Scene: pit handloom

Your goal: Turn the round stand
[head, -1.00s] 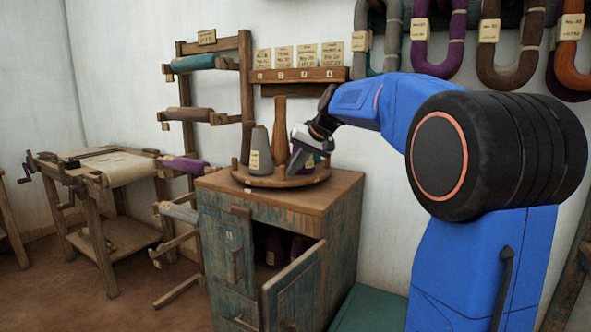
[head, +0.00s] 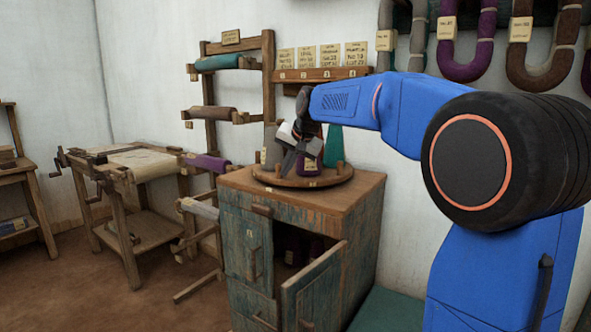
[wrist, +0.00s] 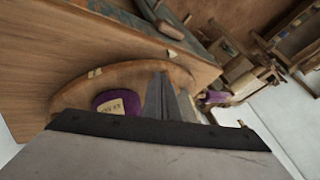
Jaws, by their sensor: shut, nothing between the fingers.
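The round stand (head: 285,182) is a wooden disc on top of the cabinet. It carries a purple cone (head: 309,158) with a label, a teal cone (head: 334,148), a grey cone (head: 269,148) partly hidden by my gripper, and a short wooden peg (head: 340,168). My gripper (head: 287,166) is shut and empty, pointing down over the stand, left of the purple cone. In the wrist view the shut fingers (wrist: 166,96) lie beside the purple cone (wrist: 116,101), over the disc's rim (wrist: 130,69). I cannot tell whether the fingers touch anything.
The wooden cabinet (head: 248,240) has an open door (head: 315,288) with dark purple things inside. A peg rack (head: 235,90) with cloth rolls stands behind at left. A loom frame (head: 130,170) stands further left. A numbered shelf (head: 322,74) hangs on the wall.

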